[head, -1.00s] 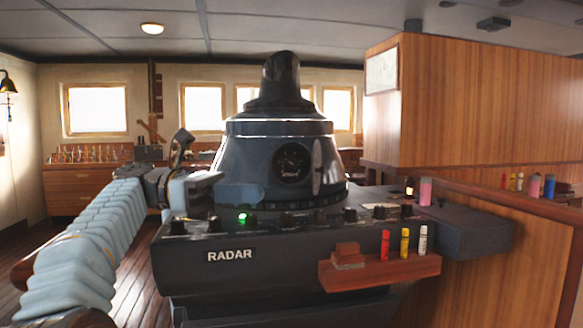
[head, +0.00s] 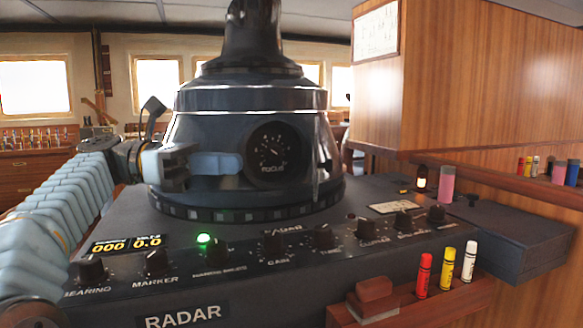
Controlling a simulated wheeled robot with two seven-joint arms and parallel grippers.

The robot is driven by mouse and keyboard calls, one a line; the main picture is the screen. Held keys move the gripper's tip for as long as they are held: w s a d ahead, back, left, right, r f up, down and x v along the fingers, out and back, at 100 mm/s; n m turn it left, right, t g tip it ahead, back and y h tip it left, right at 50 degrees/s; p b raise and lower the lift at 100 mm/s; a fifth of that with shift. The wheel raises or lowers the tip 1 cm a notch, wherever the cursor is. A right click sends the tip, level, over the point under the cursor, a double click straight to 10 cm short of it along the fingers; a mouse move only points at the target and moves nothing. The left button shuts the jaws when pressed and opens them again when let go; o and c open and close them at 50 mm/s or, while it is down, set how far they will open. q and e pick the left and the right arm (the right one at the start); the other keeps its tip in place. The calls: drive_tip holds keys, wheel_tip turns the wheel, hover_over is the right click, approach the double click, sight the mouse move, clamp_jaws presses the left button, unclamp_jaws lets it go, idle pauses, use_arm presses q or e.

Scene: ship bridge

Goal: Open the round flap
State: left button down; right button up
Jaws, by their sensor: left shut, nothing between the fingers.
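The dark radar housing (head: 245,105) stands on the console, with a round opening in its front showing a dial marked FOCUS (head: 272,150). The round flap (head: 322,165) stands out from the housing at the right side of this opening, seen nearly edge-on. The opening is uncovered. My left gripper (head: 238,163) is shut and empty, with its pale blue fingers pointing right, just left of the dial. It looks apart from the flap; whether it touches the housing I cannot tell. My right gripper is not in view.
The console front (head: 250,265) carries several knobs and a green lamp (head: 204,239). A wooden ledge (head: 420,300) at lower right holds red, yellow and white markers. A wooden partition (head: 480,90) stands to the right.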

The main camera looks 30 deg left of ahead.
use_arm(q)
drive_tip(key=x, duration=1.1)
drive_tip(key=shift+f+b, duration=0.15)
drive_tip(key=shift+b, duration=0.15)
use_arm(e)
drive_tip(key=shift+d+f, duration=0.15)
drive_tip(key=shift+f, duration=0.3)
use_arm(q)
drive_tip(key=shift+w, duration=0.1)
drive_tip(key=shift+d, duration=0.1)
